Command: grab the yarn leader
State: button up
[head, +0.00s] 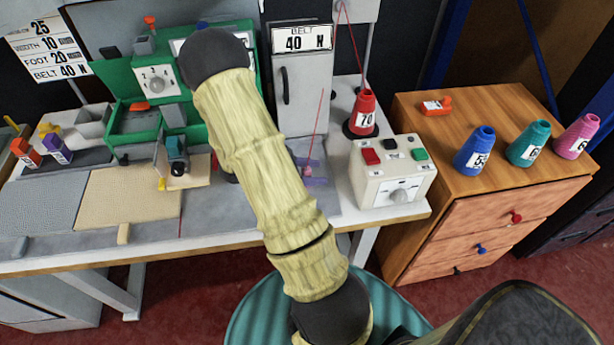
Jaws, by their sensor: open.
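A thin red thread, apparently the yarn leader (316,127), hangs in front of the white belt cabinet. It runs down to a small pinkish bead at a purple piece (316,181) on the grey work surface. The red yarn cone (363,112) marked 70 stands to the right, with red yarn rising from it. My arm crosses the middle of the view, just left of the thread's lower end. My gripper cannot be made out; I cannot tell where it is relative to the thread.
A green machine (125,85) with a dial stands at the back left. A white control box (393,172) with red, black and green buttons sits right of the thread. A wooden drawer cabinet (440,150) holds blue, teal and pink cones. Beige and grey rug pieces lie left.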

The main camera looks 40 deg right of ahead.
jog(key=shift+c, duration=0.3)
grip_shut()
notch_tip(320, 180, up, 10)
jog(key=p, duration=0.1)
dwell(0.3)
dwell(0.4)
